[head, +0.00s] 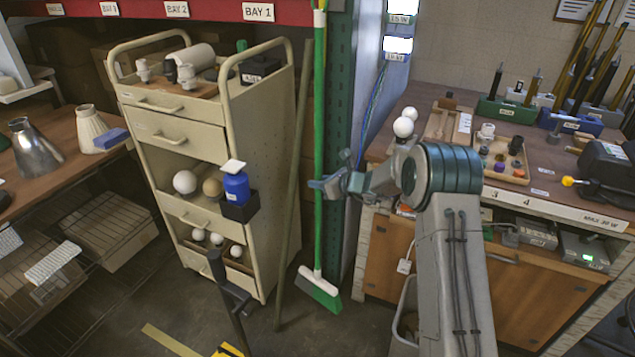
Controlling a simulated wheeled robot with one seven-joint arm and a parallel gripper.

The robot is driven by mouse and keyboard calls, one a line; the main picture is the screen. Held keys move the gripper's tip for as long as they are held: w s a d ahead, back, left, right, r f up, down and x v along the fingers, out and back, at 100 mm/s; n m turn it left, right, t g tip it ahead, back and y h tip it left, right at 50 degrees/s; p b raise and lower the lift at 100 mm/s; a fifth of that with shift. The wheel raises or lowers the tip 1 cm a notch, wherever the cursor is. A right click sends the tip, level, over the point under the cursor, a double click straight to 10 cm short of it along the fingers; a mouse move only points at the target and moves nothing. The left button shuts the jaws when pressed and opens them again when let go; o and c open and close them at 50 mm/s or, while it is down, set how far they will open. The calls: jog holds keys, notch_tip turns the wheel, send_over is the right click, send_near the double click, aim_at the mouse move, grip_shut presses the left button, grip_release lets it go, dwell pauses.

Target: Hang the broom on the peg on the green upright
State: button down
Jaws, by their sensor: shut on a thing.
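The broom (319,120) has a long green handle and a white and green head (320,289) low near the floor. It stands nearly upright in front of the dark green upright (343,90). My gripper (322,184) reaches in from the right and is shut on the handle about midway down. I cannot make out the peg. Whether the broom head touches the floor is unclear.
A beige drawer cart (275,150) stands left of the broom, with a thin brown pole (292,200) between them. A red beam (220,10) crosses the top. A workbench (560,195) with lamp parts is on the right. A dark post (228,300) stands in front.

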jog(key=shift+w+d+f+p, duration=0.2)
jog(key=shift+w+d+p, duration=0.2)
jog(key=shift+w, duration=0.7)
jog(key=shift+w+d+f+p, duration=0.3)
jog(key=shift+w+d, duration=0.1)
jog(key=shift+w, duration=0.75)
jog(key=shift+w+d+f+p, duration=0.15)
jog(key=shift+w+d+p, duration=0.25)
jog(key=shift+w, duration=0.7)
